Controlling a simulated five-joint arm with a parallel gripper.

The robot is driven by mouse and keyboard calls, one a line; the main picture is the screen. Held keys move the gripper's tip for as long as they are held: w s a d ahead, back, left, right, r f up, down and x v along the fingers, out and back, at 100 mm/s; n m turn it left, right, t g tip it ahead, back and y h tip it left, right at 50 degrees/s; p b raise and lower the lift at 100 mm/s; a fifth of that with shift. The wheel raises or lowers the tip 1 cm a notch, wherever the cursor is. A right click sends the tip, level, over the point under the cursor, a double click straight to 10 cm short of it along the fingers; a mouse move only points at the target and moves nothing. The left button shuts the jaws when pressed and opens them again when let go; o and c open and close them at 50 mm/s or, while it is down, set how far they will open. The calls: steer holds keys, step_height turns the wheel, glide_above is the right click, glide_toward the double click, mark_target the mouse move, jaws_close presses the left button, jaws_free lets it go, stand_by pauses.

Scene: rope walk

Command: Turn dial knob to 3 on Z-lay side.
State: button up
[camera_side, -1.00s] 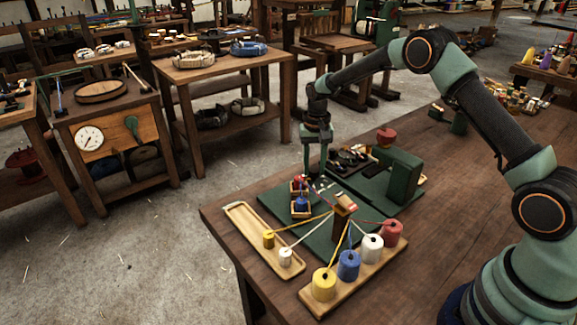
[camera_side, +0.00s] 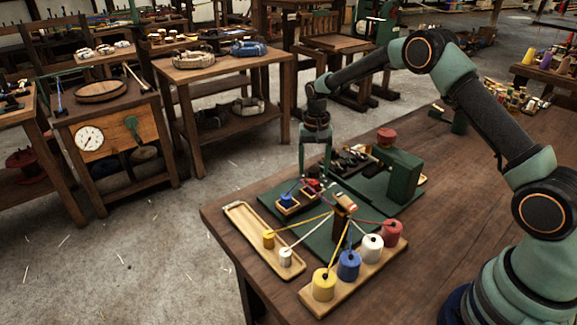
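My gripper (camera_side: 314,172) points down over the green base board (camera_side: 268,196), its two fingers apart with a gap between them. Its tips are close to a small red piece (camera_side: 312,184); I cannot tell whether they touch or grip it. A small blue spool (camera_side: 286,198) sits in a square wooden holder (camera_side: 288,208) just left of it. Behind, a second green board carries a dark tray (camera_side: 352,160) of small parts and a green block (camera_side: 397,175). No knob, numbers or Z-lay marking can be made out; the fingers may hide some of it.
A wooden post (camera_side: 342,212) gathers coloured strands from yellow, blue, white and red spools on a wooden rack (camera_side: 318,302). A white gauge (camera_side: 89,139) is on a cabinet at left.

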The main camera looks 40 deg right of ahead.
mark_target(314, 170)
steer(key=shift+r, duration=0.15)
step_height(314, 170, up, 12)
stand_by(0.5)
steer(key=s+a+r+n+t, duration=0.3)
steer(key=s+r+n, duration=0.1)
steer(key=s+r, duration=0.65)
steer(key=s+a+n+t, duration=0.2)
steer(key=s+n, duration=0.1)
steer(key=s, duration=1)
steer(key=shift+s+a+f+n+t, duration=0.15)
steer(key=shift+s+f+n+t, duration=0.15)
steer(key=shift+f+n, duration=0.1)
